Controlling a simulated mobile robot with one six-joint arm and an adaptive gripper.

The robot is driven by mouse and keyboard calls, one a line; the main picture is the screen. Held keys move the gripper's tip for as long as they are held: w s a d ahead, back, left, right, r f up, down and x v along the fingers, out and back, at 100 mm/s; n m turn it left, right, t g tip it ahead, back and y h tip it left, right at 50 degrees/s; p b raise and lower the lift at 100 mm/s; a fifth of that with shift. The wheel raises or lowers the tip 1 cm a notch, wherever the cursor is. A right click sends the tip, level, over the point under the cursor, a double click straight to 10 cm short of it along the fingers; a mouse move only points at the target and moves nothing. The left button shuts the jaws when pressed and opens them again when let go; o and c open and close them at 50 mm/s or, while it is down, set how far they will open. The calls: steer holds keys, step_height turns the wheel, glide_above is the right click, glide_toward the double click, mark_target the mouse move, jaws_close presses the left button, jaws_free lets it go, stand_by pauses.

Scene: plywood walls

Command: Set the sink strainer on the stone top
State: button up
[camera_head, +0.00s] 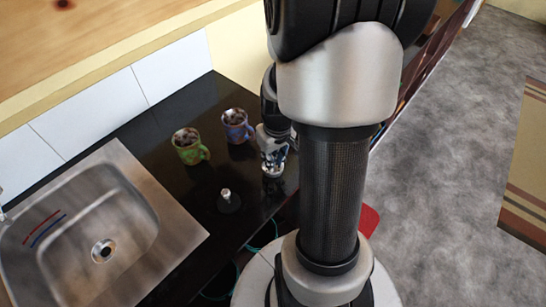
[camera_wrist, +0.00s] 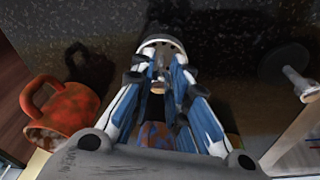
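The sink strainer (camera_wrist: 162,43) is a small round metal piece with holes and a short knob. In the wrist view it sits at the fingertips of my gripper (camera_wrist: 161,74), with the fingers converging on its knob. In the head view my gripper (camera_head: 273,148) points down over the black stone top (camera_head: 205,90), near its front edge, with the strainer (camera_head: 272,172) below the fingers. The strainer is low over the stone; I cannot tell whether it touches. My arm hides part of the stone top.
A green mug (camera_head: 188,147) and a blue-purple mug (camera_head: 236,126) stand left of my gripper. A dark disc with a metal knob (camera_head: 229,202) lies nearer. The steel sink (camera_head: 175,225) is at left. The wrist view shows an orange-red mug (camera_wrist: 75,107) close by.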

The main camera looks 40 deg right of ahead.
steer(key=o, duration=0.5)
steer(key=shift+c, duration=0.2)
step_height(320, 180, up, 12)
steer(key=s+p, duration=0.1)
steer(key=p, duration=0.3)
steer(key=shift+s+a+p, duration=0.3)
steer(key=shift+s+p, duration=0.05)
steer(key=shift+r, duration=0.1)
